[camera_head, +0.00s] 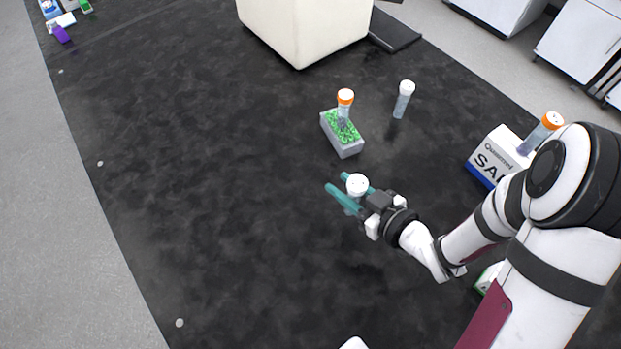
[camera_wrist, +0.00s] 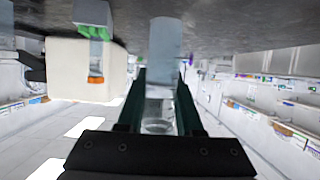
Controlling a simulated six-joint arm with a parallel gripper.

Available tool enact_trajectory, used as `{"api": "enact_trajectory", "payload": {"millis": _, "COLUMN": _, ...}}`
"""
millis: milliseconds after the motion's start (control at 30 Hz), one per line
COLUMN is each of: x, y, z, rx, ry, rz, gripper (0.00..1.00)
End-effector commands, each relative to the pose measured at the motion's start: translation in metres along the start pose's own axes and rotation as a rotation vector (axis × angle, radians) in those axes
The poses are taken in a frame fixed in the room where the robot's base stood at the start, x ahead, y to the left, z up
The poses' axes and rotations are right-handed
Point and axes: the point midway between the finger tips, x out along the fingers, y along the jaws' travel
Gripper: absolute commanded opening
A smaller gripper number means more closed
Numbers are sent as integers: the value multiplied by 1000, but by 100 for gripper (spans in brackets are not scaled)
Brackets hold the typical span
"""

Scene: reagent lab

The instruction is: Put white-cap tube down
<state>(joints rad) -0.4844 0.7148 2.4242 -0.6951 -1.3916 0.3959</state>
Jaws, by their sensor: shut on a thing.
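My gripper (camera_head: 337,181) has its teal fingers closed around a white-cap tube (camera_head: 357,184) at the middle of the black table. The tube is roughly upright with its cap above the fingers. In the upside-down wrist view, the clear tube (camera_wrist: 165,45) runs between the fingers toward the dark tabletop. I cannot tell whether its base touches the table. A second white-cap tube (camera_head: 403,98) stands on the table farther back, apart from my gripper.
An orange-cap tube (camera_head: 345,98) stands in a small grey rack with a green top (camera_head: 348,147) just behind my gripper. A white-and-blue box (camera_head: 493,158) and another orange-cap tube (camera_head: 541,133) are at right. A cream block (camera_head: 300,30) stands at the back. The table left of my gripper is clear.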

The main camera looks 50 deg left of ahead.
Motion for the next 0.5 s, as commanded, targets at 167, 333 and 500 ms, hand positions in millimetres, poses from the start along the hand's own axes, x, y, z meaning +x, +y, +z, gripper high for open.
{"api": "enact_trajectory", "payload": {"millis": 167, "x": 43, "y": -23, "z": 10, "rx": 0, "ry": -2, "rz": -4, "gripper": 0}}
{"api": "enact_trajectory", "payload": {"millis": 333, "x": 60, "y": -26, "z": 30, "rx": 3, "ry": -4, "rz": 2, "gripper": 0}}
{"api": "enact_trajectory", "payload": {"millis": 500, "x": 68, "y": -26, "z": 50, "rx": 2, "ry": -2, "rz": 4, "gripper": 0}}
